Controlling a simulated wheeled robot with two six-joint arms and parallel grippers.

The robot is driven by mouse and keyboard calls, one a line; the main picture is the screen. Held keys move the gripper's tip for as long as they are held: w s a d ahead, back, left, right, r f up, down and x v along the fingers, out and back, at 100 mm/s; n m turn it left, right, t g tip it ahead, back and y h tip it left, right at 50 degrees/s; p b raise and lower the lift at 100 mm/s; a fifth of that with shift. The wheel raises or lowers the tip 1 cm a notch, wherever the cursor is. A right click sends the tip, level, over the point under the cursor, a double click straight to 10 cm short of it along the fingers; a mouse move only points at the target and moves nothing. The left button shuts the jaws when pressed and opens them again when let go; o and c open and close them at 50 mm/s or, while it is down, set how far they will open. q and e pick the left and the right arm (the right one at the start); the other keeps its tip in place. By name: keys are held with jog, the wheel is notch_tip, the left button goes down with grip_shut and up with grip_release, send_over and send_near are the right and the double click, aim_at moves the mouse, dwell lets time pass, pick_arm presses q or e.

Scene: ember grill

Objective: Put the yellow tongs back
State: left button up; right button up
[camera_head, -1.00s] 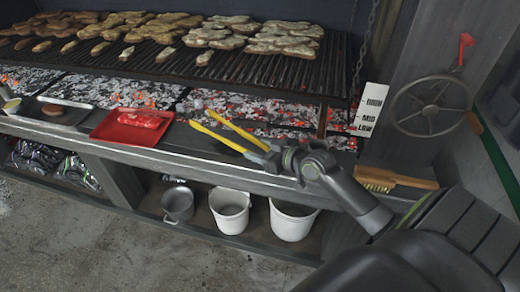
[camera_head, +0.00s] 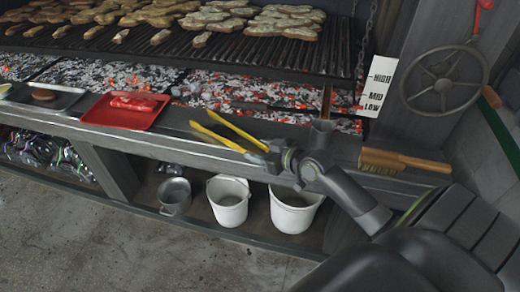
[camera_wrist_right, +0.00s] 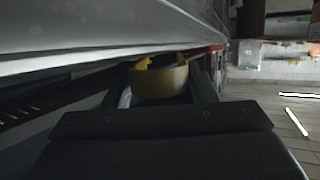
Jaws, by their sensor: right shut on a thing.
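The yellow tongs (camera_head: 232,128) are in my right gripper (camera_head: 276,158), which is shut on their rear end. They point up and left in the head view, over the front ledge, with their two arms spread apart. In the right wrist view the yellow end of the tongs (camera_wrist_right: 160,80) sits between my fingers. My left gripper is not in view.
A brush (camera_head: 400,161) lies at the right. The grill grate (camera_head: 200,58) is above the coals. White buckets (camera_head: 228,212) stand below.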

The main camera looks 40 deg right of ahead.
jog(key=o, duration=0.8)
jog(key=shift+s, duration=0.1)
jog(key=p+v, duration=0.4)
jog(key=v, duration=1.3)
jog(key=shift+d+p, duration=0.1)
jog(key=shift+p, duration=0.3)
